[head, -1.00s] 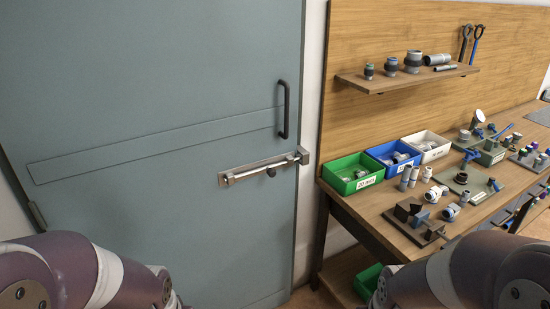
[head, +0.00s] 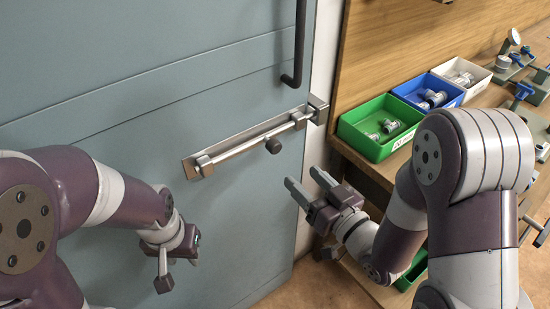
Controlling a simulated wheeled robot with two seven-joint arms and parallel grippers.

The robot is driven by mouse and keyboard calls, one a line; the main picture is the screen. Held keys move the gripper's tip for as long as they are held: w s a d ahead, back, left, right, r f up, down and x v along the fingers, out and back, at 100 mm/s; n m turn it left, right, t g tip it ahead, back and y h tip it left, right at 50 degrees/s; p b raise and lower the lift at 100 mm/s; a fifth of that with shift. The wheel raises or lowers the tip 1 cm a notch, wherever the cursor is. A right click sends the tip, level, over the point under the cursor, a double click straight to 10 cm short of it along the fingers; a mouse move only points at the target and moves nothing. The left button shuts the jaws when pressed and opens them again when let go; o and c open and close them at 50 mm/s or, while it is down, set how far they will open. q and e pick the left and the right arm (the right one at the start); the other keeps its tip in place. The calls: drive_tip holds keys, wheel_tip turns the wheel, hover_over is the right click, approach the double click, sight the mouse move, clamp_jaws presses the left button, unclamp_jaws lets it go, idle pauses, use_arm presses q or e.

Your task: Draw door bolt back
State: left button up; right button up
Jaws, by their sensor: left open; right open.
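The door bolt (head: 237,148) is a metal rod on a plate, mounted slanting across the blue-grey door (head: 120,60). Its dark round knob (head: 273,146) hangs below the rod, right of the middle. The rod's right end reaches the keeper (head: 318,109) at the door's edge. My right gripper (head: 308,184) is open and empty, below and to the right of the knob, apart from it. My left gripper (head: 163,270) is lower left of the bolt, pointing down, open and empty, touching nothing that I can see.
A black door handle (head: 299,45) is above the bolt. To the right, a wooden bench holds a green bin (head: 377,151), a blue bin (head: 446,102) and a white bin (head: 484,76) with fittings. My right arm is in front of the bench. The floor below the door is clear.

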sight(277, 150)
drive_tip(key=p+x, duration=0.2)
drive_tip(key=x, duration=0.9)
drive_tip(key=shift+r, duration=0.15)
drive_tip(key=shift+w+a, duration=0.2)
drive_tip(key=shift+w, duration=0.2)
clamp_jaws()
drive_tip(key=s+a+b, duration=0.1)
drive_tip(key=a, duration=0.1)
drive_tip(key=s+a+b, duration=0.1)
drive_tip(key=s+a, duration=0.1)
drive_tip(key=shift+s+a, duration=0.15)
drive_tip(key=shift+c, duration=1.7)
unclamp_jaws()
drive_tip(key=o, duration=0.3)
drive_tip(key=shift+o, duration=0.2)
drive_tip(key=shift+a, duration=0.1)
